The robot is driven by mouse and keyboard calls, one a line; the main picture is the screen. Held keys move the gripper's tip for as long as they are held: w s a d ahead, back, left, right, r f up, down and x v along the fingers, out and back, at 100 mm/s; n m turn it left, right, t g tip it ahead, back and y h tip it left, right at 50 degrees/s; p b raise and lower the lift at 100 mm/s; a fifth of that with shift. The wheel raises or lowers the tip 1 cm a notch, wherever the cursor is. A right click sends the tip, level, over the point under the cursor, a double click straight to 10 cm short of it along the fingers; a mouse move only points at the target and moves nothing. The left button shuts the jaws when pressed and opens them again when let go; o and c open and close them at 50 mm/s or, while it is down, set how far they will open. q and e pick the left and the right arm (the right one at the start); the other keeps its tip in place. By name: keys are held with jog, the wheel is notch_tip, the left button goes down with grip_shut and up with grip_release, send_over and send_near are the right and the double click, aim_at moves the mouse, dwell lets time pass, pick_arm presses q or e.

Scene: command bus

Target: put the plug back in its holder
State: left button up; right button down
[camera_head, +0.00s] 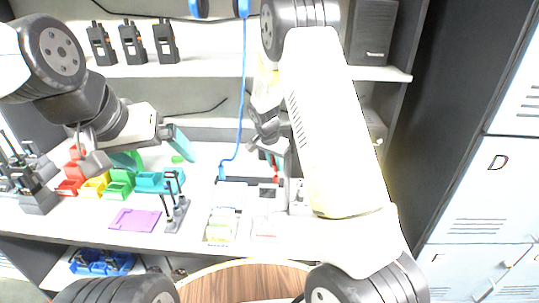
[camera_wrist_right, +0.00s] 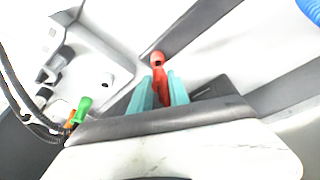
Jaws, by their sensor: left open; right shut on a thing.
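A red plug (camera_wrist_right: 160,72) is between the teal fingers of my right gripper (camera_wrist_right: 160,88) in the right wrist view. The gripper is shut on it, and the plug's rounded end sticks out past the fingertips. In the head view, my right gripper (camera_head: 272,160) is low over the counter near the white unit at the centre, partly hidden by my arm. A pale housing (camera_wrist_right: 115,62) with a dark round opening is left of the plug in the wrist view, apart from it. I cannot tell which part is the holder. My left gripper (camera_head: 158,150) is open and empty above the coloured bins.
A green plug (camera_wrist_right: 84,104) and dark cables (camera_wrist_right: 22,98) are at the wrist view's left. Colored bins (camera_head: 120,185), a purple mat (camera_head: 136,220) and a small antenna rack (camera_head: 176,215) stand on the counter. A blue cord (camera_head: 241,100) hangs beside my right gripper. Radios (camera_head: 132,42) line the shelf.

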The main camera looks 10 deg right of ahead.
jog(key=shift+f, duration=1.25)
dwell(1.8)
jog(key=c, duration=1.2)
grip_release()
jog(key=shift+o, duration=0.2)
jog(key=shift+r, duration=4.05)
